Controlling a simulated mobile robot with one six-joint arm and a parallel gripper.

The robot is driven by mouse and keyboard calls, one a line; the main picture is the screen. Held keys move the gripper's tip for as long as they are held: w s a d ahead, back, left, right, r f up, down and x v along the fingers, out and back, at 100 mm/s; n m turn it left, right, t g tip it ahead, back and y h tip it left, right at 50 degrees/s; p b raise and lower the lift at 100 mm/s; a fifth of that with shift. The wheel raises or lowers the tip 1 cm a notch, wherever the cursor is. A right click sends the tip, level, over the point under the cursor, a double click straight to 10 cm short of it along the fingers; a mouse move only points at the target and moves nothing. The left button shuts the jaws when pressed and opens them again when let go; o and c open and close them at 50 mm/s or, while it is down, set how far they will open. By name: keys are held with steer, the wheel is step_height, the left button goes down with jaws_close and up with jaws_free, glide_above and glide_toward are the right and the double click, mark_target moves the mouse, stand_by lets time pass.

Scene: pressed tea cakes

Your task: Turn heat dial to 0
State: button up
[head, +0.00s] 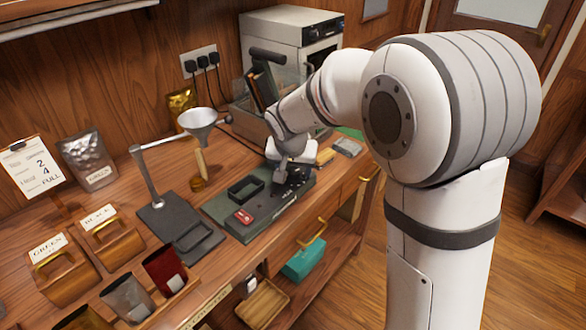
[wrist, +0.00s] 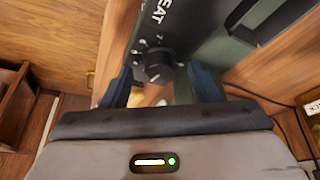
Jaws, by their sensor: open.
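The black heat dial (wrist: 159,62) shows in the wrist view on a dark panel (wrist: 190,28). White lettering ending in "EAT" and a small "7" are beside it; its pointer setting is too blurred to read. My gripper (wrist: 162,88) is open, with one dark finger on each side of the dial in the picture. I cannot tell whether either finger touches it. In the head view my gripper (head: 291,176) is low over the right end of a grey-green unit (head: 222,207) and hides the dial there.
The unit holds a black-rimmed frame (head: 246,189) and a red switch (head: 243,216). A dark scale (head: 180,232) and a funnel (head: 203,120) are to its left. A white machine (head: 290,45) stands behind. Wooden boxes (head: 70,270) line the front left.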

steer(key=shift+w+f, duration=0.1)
steer(key=shift+f, duration=0.15)
steer(key=c, duration=1)
steer(key=shift+o, duration=0.2)
